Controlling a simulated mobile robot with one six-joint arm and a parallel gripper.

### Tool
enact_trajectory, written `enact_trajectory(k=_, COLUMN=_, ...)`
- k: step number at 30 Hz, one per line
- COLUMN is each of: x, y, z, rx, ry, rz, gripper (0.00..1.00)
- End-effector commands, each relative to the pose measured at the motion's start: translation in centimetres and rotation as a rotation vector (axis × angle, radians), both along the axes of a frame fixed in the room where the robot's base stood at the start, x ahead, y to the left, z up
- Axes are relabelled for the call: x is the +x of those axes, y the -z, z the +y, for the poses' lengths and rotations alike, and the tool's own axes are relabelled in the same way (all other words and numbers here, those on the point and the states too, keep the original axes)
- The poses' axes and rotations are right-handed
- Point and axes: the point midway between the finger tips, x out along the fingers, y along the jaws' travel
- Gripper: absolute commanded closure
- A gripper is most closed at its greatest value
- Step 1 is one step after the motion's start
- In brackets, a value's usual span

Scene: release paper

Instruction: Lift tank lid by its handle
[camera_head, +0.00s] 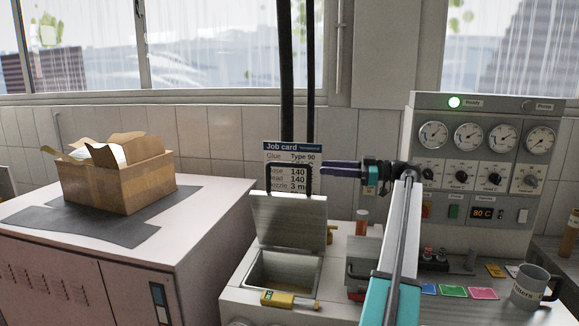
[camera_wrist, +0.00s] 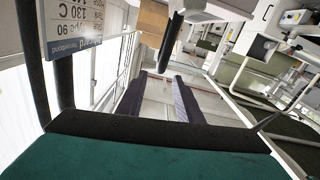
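The tank lid (camera_head: 290,222) is a grey metal plate standing raised, tilted up at the back of the open tank (camera_head: 283,271). Its black U-shaped handle (camera_head: 311,181) rises from the lid's top edge, in front of the job card. My gripper (camera_head: 325,169) points left, with its fingertips just right of the handle's upper right side. In the wrist view my gripper (camera_wrist: 158,80) has its two dark fingers apart with a gap between them. A black bar, seemingly the handle (camera_wrist: 171,42), shows just beyond the fingertips; I cannot tell whether they touch.
A job card (camera_head: 291,152) stands behind the handle. A gauge panel (camera_head: 485,150) is at right, with a mug (camera_head: 530,288) and coloured cards (camera_head: 453,291) before it. A yellow valve (camera_head: 284,299) is at the tank's front. An open cardboard box (camera_head: 120,180) sits on the left cabinet.

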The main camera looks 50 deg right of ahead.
Motion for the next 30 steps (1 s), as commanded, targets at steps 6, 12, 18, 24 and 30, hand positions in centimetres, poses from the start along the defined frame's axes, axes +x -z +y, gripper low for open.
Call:
enact_trajectory(k=6, x=2.0, y=-0.2, z=1.4, rx=0.0, ry=-0.003, rz=-0.001, gripper=0.67)
enact_trajectory(k=12, x=4.4, y=-0.2, z=2.9, rx=0.001, ry=-0.004, rz=0.001, gripper=0.67)
enact_trajectory(k=18, x=6.9, y=-0.2, z=4.5, rx=0.001, ry=-0.005, rz=0.001, gripper=0.67)
enact_trajectory(k=24, x=9.3, y=-0.2, z=5.9, rx=0.001, ry=-0.006, rz=0.0, gripper=0.67)
enact_trajectory(k=30, x=11.0, y=-0.1, z=6.9, rx=0.001, ry=-0.005, rz=0.001, gripper=0.67)
